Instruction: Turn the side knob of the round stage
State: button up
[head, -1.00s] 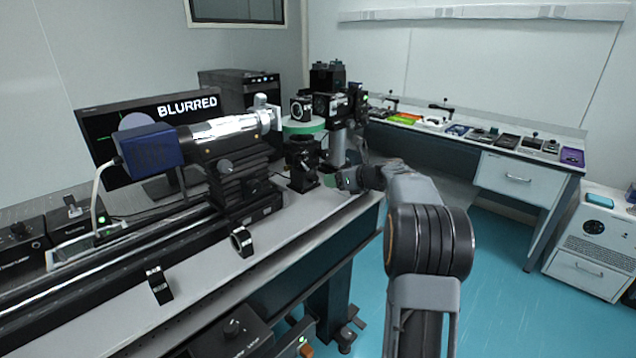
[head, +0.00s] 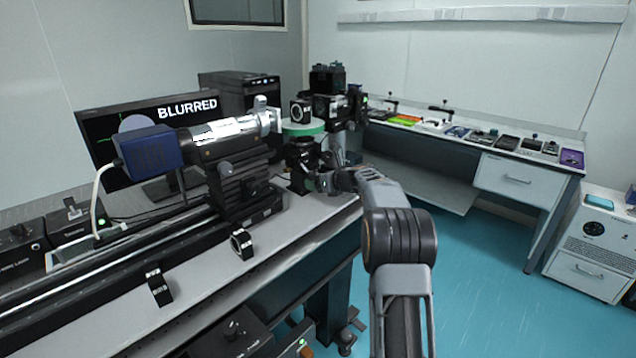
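The round stage (head: 302,129) has a green-rimmed disc on a black mount (head: 302,155) at the right end of the optical table. A black square-framed optic (head: 300,111) stands on or just behind the disc. My gripper (head: 326,181) is at the lower right side of the black mount, low over the table edge. The side knob cannot be made out; it is small, dark or hidden by my gripper. The fingers are too small and dark to show whether they are open, shut or touching the mount.
A long camera tube with a blue housing (head: 150,148) lies left of the stage on a rail. The monitor (head: 190,108) behind it reads "BLURRED". A side bench (head: 440,135) with small parts is at the right.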

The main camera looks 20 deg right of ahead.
jog(key=c, duration=0.9)
jog(key=shift+o, duration=0.2)
jog(key=shift+b, duration=0.3)
jog(key=n+b, duration=0.1)
jog(key=n+h+b, duration=0.1)
jog(key=shift+f+b, duration=0.25)
jog(key=shift+b, duration=0.15)
jog(key=n+h+b, duration=0.1)
jog(key=b, duration=0.2)
jog(key=n+t+h+b, duration=0.1)
jog(key=n+b, duration=0.1)
jog(key=b, duration=0.1)
jog(key=shift+a+f+t, duration=0.15)
jog(key=shift+t, duration=0.15)
jog(key=n+t+h+b, duration=0.1)
jog(key=n+b, duration=0.1)
jog(key=b, duration=0.3)
jog(key=shift+n, duration=0.4)
jog(key=shift+r+n+t+h+b, duration=0.2)
jog(key=shift+n+t+h+b, duration=0.3)
jog(key=shift+b, duration=0.7)
jog(key=shift+s+r, duration=0.1)
